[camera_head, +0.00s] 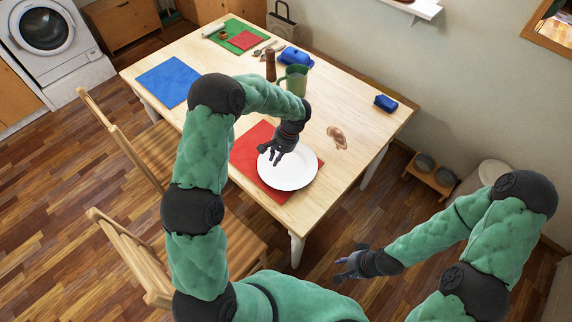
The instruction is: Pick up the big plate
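The big plate (293,172) is white and round. It lies on the red mat (267,184) at the near side of the wooden table, partly over the mat's right edge. My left gripper (270,159) is over the plate's upper left rim, with its fingers pointing down and apart. Nothing shows between the fingers. I cannot tell whether they touch the rim. My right gripper (345,267) is off the table at the lower right, over the floor. Its fingers look spread and hold nothing.
On the table (352,100) stand a green pitcher (295,80), a brown pepper mill (270,66) and a blue butter dish (296,57). A blue mat (168,82) lies left, a brown spill-like patch (337,137) right of the plate, and a blue sponge (385,103) near the right edge. Wooden chairs (128,250) stand left.

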